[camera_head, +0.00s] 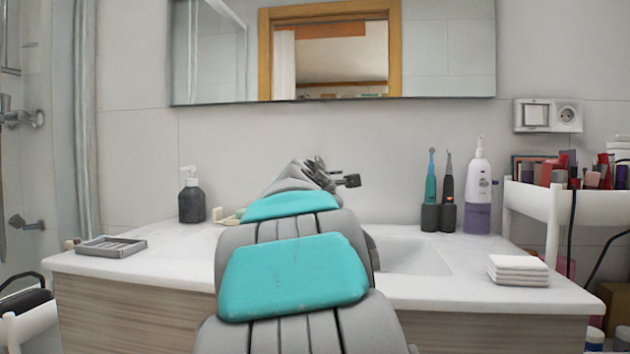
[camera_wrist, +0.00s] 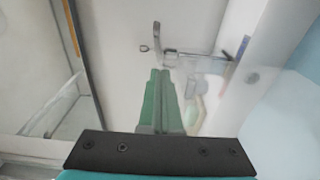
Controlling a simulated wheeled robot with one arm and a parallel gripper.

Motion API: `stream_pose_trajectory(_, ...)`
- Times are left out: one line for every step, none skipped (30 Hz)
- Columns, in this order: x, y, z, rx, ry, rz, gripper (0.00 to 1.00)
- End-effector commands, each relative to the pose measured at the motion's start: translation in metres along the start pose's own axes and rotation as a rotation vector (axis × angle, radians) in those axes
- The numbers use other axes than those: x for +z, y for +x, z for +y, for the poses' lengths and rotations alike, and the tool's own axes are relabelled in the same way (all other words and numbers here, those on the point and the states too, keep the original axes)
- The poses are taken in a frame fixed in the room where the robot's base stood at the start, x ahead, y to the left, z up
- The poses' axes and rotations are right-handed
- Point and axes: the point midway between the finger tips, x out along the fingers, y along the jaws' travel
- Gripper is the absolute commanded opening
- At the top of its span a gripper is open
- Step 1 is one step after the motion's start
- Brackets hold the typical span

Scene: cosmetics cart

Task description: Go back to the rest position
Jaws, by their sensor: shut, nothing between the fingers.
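My arm reaches forward from the bottom centre over the white washbasin counter (camera_head: 440,290). Its far end is by the wall, below the mirror, and hides part of the basin. My gripper's fingers cannot be made out in the head view. In the wrist view my gripper (camera_wrist: 160,75) shows as two long green fingers lying together, with nothing between them.
A dark soap dispenser (camera_head: 191,197) and a grey soap dish (camera_head: 110,246) stand left. Electric toothbrushes (camera_head: 448,190), a white-purple bottle (camera_head: 478,190) and folded white cloths (camera_head: 518,270) stand right. A white cart (camera_head: 533,199) holds cosmetics at far right.

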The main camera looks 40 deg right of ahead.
Motion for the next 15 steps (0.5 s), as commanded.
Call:
stream_pose_trajectory(0.004,-0.009,0.002,0.004,0.001,0.000,0.00)
stream_pose_trajectory(0.006,-0.013,0.003,0.005,0.002,0.001,0.00)
stream_pose_trajectory(0.009,-0.018,0.002,0.005,0.002,0.001,0.00)
stream_pose_trajectory(0.010,-0.021,0.002,0.004,0.002,0.002,0.00)
stream_pose_trajectory(0.012,-0.024,0.002,0.004,0.002,0.002,0.00)
stream_pose_trajectory(0.014,-0.028,0.001,0.003,0.002,0.002,0.00)
stream_pose_trajectory(0.015,-0.031,0.001,0.003,0.002,0.002,0.00)
stream_pose_trajectory(0.017,-0.034,0.001,0.003,0.002,0.002,0.00)
stream_pose_trajectory(0.018,-0.037,0.002,0.003,0.002,0.002,0.00)
stream_pose_trajectory(0.019,-0.039,0.002,0.003,0.001,0.002,0.00)
stream_pose_trajectory(0.020,-0.041,0.002,0.004,0.001,0.002,0.00)
stream_pose_trajectory(0.021,-0.043,0.002,0.004,0.001,0.003,0.00)
stream_pose_trajectory(0.021,-0.044,0.001,0.003,0.000,0.003,0.00)
stream_pose_trajectory(0.022,-0.044,0.001,0.003,0.000,0.003,0.00)
stream_pose_trajectory(0.022,-0.045,0.001,0.003,0.000,0.003,0.00)
